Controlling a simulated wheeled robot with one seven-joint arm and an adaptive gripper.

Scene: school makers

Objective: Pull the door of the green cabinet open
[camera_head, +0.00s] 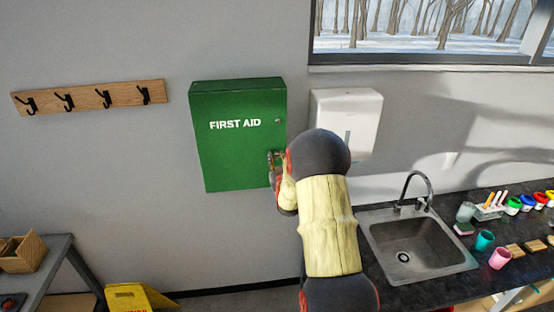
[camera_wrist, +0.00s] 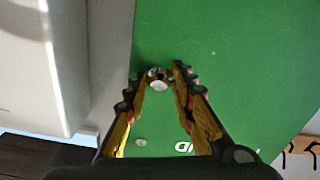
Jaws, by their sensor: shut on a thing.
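The green cabinet (camera_head: 225,158), marked "FIRST AID", hangs on the grey wall, and its door looks closed. My gripper (camera_head: 274,160) is at the lower right of the door, partly hidden behind my arm. In the wrist view, the green door (camera_wrist: 240,75) fills much of the picture. There my gripper (camera_wrist: 160,76) has its two fingertips on either side of a small silver knob (camera_wrist: 158,85) near the door's edge, shut on it. A small round lock (camera_head: 277,120) sits on the door above the knob.
A white dispenser (camera_head: 352,112) is on the wall close to the cabinet's right. A sink (camera_head: 420,245) and a dark counter with cups and paints are at lower right. A wooden hook rack (camera_head: 85,97) hangs to the left, with bare wall between.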

